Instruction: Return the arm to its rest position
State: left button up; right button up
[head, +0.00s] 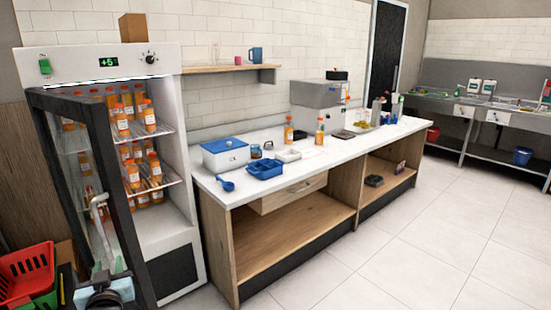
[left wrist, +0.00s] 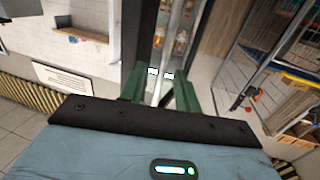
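My left gripper (head: 104,270) is at the bottom left of the head view, in front of the open fridge door (head: 118,190). In the left wrist view my left gripper (left wrist: 159,78) has its two green fingers apart. The pale door handle (left wrist: 162,70) runs between them, with a gap visible beside it; contact cannot be told. The handle (head: 98,205) also shows in the head view, rising above the gripper. The black-framed door stands swung out from the white fridge (head: 165,235). My right gripper is not in view.
Orange juice bottles (head: 149,115) fill the fridge shelves. A red crate (head: 28,270) stands at the lower left, near the door. The white counter (head: 225,190) to the right bears a blue tray (head: 265,170), bottles and a machine (head: 317,105). The tiled floor (head: 440,235) at right is clear.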

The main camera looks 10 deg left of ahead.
pick_arm(q)
jog(key=s+d+f+m+h, duration=0.4)
jog(key=s+d+f, duration=0.25)
jog(key=f, duration=0.45)
jog(key=s+d+f+m+g+h, duration=0.1)
jog(key=s+d+f+g+h, duration=0.1)
jog(key=s+d+f, duration=0.3)
jog(key=s+d+f+m+g+h, duration=0.2)
jog(key=s+d+f, duration=0.4)
jog(key=s, duration=0.8)
jog(key=s+d+f+m+g+h, duration=0.1)
jog(key=s+d+f+h, duration=0.3)
jog(key=s+d, duration=0.4)
jog(key=shift+s+d+f+g+p, duration=0.2)
jog(key=shift+s+f+g+p, duration=0.3)
jog(key=shift+s+f, duration=0.35)
jog(key=shift+a, duration=0.1)
